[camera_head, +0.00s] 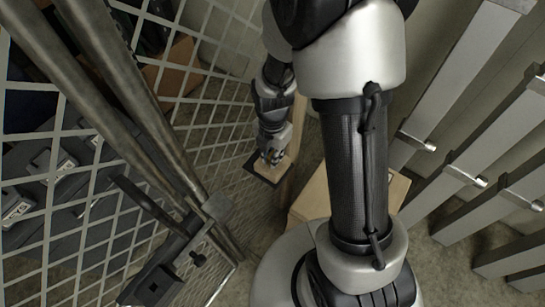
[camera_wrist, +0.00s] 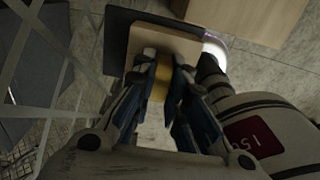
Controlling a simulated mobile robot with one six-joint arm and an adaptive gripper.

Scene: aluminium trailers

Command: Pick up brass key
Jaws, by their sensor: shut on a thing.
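My gripper (camera_head: 271,156) is low beside the mesh panel in the head view, over a small wooden block on a dark plate. In the wrist view my gripper (camera_wrist: 160,88) is shut on a small brass-coloured piece, the brass key (camera_wrist: 160,78), between its fingertips. Only a short yellow part of the key shows; the fingers hide the rest. The pale wooden block (camera_wrist: 150,40) is just beyond the fingertips, on the dark plate (camera_wrist: 118,42). I cannot tell whether the key touches the block. The key cannot be made out in the head view.
A metal mesh panel (camera_head: 85,205) with thick posts stands at the left, with dark cases (camera_head: 45,165) behind it. A cardboard-coloured box (camera_head: 312,196) stands right of my gripper. Several aluminium beams (camera_head: 470,85) line the right wall. Concrete floor (camera_wrist: 75,20) shows around the plate.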

